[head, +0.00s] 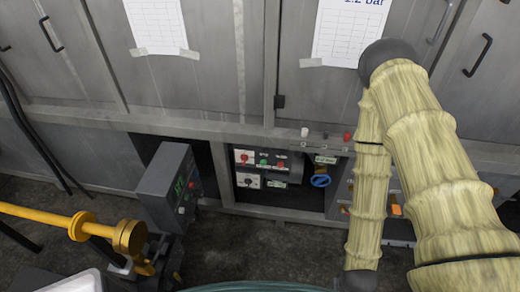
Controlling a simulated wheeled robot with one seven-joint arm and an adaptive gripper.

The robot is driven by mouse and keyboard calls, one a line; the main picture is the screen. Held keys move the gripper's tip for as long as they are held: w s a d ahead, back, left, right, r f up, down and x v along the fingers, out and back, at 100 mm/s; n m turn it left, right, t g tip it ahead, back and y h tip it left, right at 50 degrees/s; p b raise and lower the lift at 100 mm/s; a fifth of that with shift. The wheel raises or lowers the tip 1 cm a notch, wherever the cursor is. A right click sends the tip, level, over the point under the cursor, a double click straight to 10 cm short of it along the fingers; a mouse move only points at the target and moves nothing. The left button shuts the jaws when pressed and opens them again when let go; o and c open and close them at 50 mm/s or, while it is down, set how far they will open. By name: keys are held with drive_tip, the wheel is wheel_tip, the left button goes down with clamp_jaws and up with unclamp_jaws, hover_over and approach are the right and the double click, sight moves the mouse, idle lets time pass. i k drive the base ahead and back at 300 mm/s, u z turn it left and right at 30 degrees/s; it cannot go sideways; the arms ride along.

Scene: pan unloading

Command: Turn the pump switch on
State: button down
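I cannot read any label that marks the pump switch. Two small white plates sit in the open recess of the grey cabinet: the upper one with a red switch (244,157), the lower one with a dark switch (248,182). A green button (263,162) sits right of the upper plate, with a small red button nearby. A grey control box (166,188) with a green display and small buttons stands to the left, in front of the cabinet. My gripper is not in view. My arm, in a beige sleeve, bends down at the right and ends at the lower edge.
A blue ring handle (320,181) sits right of the switches. A ledge above carries a red knob (347,136) and a white knob (305,132). A yellow pipe (40,214) juts in at the lower left. Dark floor (250,245) lies before the recess.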

sight(244, 158)
drive_tip(key=u, duration=1.1)
drive_tip(key=k, duration=0.5)
drive_tip(key=z, duration=0.2)
